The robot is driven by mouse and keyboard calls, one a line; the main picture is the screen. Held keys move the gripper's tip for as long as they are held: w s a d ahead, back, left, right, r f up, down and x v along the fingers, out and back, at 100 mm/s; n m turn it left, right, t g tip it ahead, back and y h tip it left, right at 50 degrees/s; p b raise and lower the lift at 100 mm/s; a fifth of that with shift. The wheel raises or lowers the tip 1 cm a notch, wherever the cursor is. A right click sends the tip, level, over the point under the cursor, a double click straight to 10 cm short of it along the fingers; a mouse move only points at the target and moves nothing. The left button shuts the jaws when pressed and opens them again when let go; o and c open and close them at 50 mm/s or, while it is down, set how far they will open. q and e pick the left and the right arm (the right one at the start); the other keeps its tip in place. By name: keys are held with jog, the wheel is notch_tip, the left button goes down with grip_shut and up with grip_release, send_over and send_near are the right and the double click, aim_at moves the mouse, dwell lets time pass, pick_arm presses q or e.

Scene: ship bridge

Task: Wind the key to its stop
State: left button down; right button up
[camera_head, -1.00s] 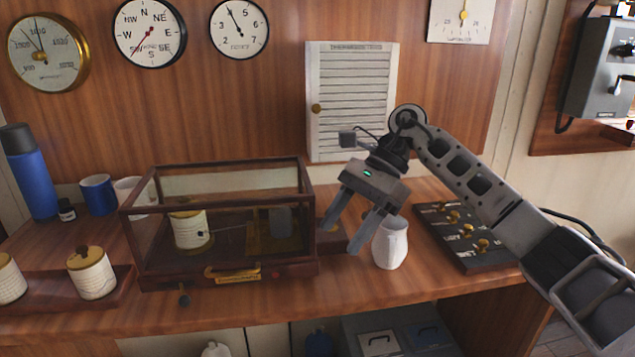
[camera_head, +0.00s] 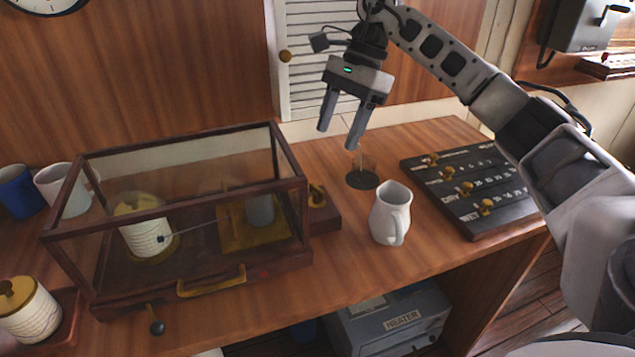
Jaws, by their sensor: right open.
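A glass-sided wooden instrument case (camera_head: 190,278) stands on the desk, with a ribbed white drum (camera_head: 146,235) and a pen arm inside. A small brass piece (camera_head: 317,196), possibly the key, sits on a low wooden block (camera_head: 326,218) at the case's right end. It is too small to tell how far it is turned. My right gripper (camera_head: 339,138) is open and empty, its fingers pointing down, in the air above and behind the block and touching nothing. My left gripper is not in view.
A white mug (camera_head: 391,214) stands right of the block. Behind it is a dark disc stand (camera_head: 362,180). A panel with brass sliders (camera_head: 470,190) lies to the right.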

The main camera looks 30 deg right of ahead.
aim_at(317, 187)
jog(key=p+x, duration=0.1)
jog(key=x, duration=1)
jog(key=shift+a+f, duration=0.25)
jog(key=shift+f, duration=0.05)
jog(key=shift+c, duration=0.3)
jog(key=c, duration=0.9)
